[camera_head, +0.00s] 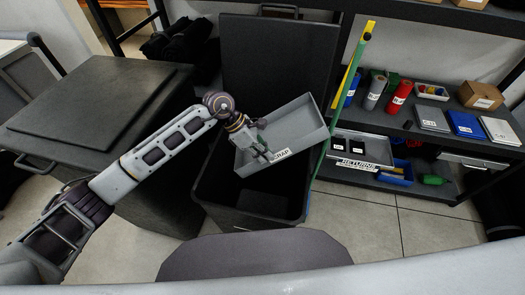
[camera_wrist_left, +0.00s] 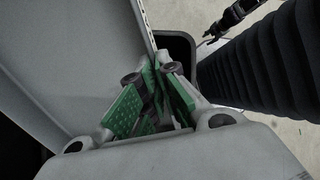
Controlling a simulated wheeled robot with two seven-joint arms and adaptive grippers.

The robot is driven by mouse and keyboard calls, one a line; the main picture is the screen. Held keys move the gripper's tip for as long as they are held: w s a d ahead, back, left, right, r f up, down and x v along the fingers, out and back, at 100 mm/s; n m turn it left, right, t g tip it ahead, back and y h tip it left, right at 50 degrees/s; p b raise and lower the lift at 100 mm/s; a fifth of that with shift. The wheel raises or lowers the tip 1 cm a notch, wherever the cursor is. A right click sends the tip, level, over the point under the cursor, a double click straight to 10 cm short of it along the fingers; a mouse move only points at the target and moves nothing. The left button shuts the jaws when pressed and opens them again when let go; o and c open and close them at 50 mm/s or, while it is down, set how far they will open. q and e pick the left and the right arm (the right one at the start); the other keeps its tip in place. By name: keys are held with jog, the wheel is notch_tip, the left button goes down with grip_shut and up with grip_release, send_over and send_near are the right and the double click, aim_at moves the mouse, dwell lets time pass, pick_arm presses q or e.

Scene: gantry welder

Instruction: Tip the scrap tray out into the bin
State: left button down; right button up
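The grey scrap tray (camera_head: 298,122), with a white label partly reading "SCRAP" on its near wall, hangs tilted in the air over the open bin (camera_head: 238,214). The tray's visible inside looks bare. My left gripper (camera_head: 262,150) is at the tray's left near wall. In the left wrist view, my left gripper's green-padded fingers (camera_wrist_left: 154,95) close about the wall of the tray (camera_wrist_left: 85,60). The bin is dark grey, its lid (camera_head: 275,60) stands raised behind it, and its inside is too dark to make out.
A second dark bin with a shut lid (camera_head: 100,100) stands at the left. A shelf unit at the right carries red and grey cylinders, boxes and a "RETURNS" tray (camera_head: 362,164). A green and yellow pole (camera_head: 345,90) rises beside the open bin. Tiled floor (camera_head: 370,225) is clear at front right.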

aim_at(277, 157)
pick_arm(q)
jog(key=shift+s+d+r+y+p, duration=0.1)
jog(key=shift+d+r+y+p, duration=0.4)
jog(key=shift+p, duration=0.4)
jog(key=shift+s+d+f+t+y, duration=0.15)
jog(key=shift+d+f+t+y, duration=0.2)
jog(key=shift+y, duration=0.35)
jog(key=shift+s+d+t+y, duration=0.25)
jog(key=shift+d+t+y, duration=0.35)
jog(key=shift+y, duration=0.7)
jog(key=shift+s+d+f+y+b, duration=0.1)
jog(key=shift+d+f+y+b, duration=0.05)
jog(key=shift+d+y+b, duration=0.35)
jog(key=shift+d, duration=0.15)
jog(key=shift+y, duration=0.3)
